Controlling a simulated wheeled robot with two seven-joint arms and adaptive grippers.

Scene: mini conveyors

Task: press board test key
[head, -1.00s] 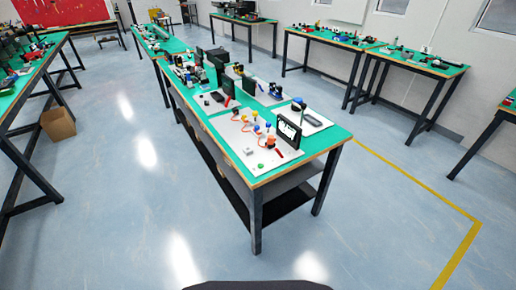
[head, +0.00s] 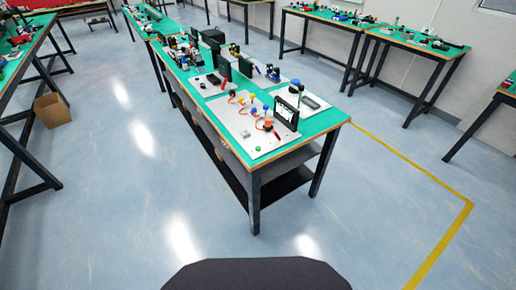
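A white board (head: 233,128) lies on the near end of the green-topped table in the middle. It carries a small green button (head: 257,149), a small grey block (head: 245,134), an orange cable and several small yellow, blue and orange parts. A black-framed screen (head: 285,113) stands upright at the board's right side. A small red part (head: 277,135) lies in front of the screen. Which part is the test key is too small to tell. Neither of my grippers is in view.
The green-topped table (head: 327,121) has a dark lower shelf (head: 283,187). A second white board (head: 313,110) lies behind the screen. The blue-grey floor in front is clear. A cardboard box (head: 52,110) stands at left, and a yellow line (head: 440,245) runs at right.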

